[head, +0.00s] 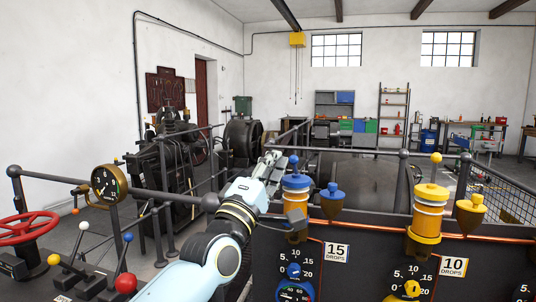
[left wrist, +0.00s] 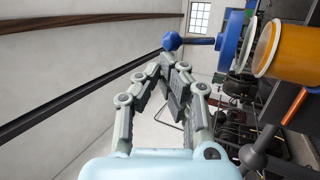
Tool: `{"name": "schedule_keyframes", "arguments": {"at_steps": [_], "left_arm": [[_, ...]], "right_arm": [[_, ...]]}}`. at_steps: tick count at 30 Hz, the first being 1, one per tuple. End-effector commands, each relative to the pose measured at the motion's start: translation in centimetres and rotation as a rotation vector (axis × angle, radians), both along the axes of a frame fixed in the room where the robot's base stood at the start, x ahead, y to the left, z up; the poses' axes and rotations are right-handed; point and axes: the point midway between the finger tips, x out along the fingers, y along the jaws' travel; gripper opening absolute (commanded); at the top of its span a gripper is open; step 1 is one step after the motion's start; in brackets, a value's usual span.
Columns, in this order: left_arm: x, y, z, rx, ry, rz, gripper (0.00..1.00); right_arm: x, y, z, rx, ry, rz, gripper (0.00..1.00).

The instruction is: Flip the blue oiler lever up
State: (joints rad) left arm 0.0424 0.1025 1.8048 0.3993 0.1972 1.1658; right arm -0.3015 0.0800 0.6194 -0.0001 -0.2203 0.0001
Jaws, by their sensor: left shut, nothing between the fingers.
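The blue oiler (head: 296,183) stands on the dark panel's top edge, with an amber glass body under its blue cap. Its blue lever knob (head: 294,159) is above the cap. In the left wrist view, the blue ball (left wrist: 172,41) sits on a stem that runs straight out from the blue cap (left wrist: 230,40), so the lever looks upright. My left gripper (head: 273,158) is just left of the knob, shut and empty. In the left wrist view its fingertips (left wrist: 172,62) are close to the ball; I cannot tell whether they touch. My right gripper is not in view.
A yellow oiler (head: 430,205) with its knob up stands farther right. Blue (head: 332,190) and yellow (head: 471,205) cups sit beside the oilers. A copper pipe (head: 370,231) crosses the panel. A gauge (head: 109,183) and red handwheel (head: 28,228) are at left.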

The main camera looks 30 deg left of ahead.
Motion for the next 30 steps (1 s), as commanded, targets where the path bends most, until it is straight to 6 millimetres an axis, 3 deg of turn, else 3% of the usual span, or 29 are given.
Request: {"name": "schedule_keyframes", "arguments": {"at_steps": [4, 15, 30], "left_arm": [[0.6, 0.1, 0.9, 0.000, -0.002, 0.000, 0.00], [2.2, 0.5, 2.3, -0.001, -0.003, 0.000, 0.00], [2.5, 0.6, 2.5, 0.000, -0.002, 0.001, 0.00]], "right_arm": [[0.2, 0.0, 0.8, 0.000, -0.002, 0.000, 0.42], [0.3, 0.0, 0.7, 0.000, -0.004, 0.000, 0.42], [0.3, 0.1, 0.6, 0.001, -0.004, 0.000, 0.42]]}}
